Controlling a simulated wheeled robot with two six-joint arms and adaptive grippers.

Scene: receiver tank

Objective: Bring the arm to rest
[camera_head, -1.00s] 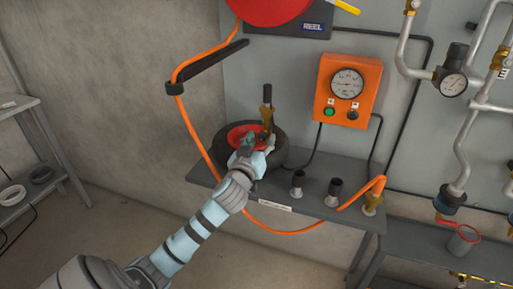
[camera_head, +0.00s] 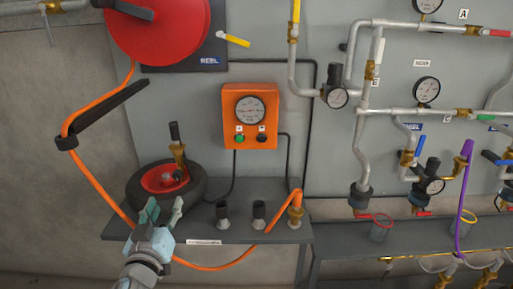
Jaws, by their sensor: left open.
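My left arm comes in from the bottom left, and its gripper (camera_head: 160,212) is open in front of the shelf (camera_head: 262,235). No object shows between its fingers. The gripper lies just below and in front of the wheel with the red hub (camera_head: 150,201) in the picture. A brass fitting with a dark handle (camera_head: 177,150) stands up at the wheel. My right gripper is not in view.
An orange hose (camera_head: 98,190) loops from the red reel (camera_head: 165,25) down past the shelf. An orange gauge box (camera_head: 250,115) hangs above. Two dark-topped fittings (camera_head: 259,211) stand on the shelf. Pipes, gauges and a lower bench (camera_head: 345,236) fill the right.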

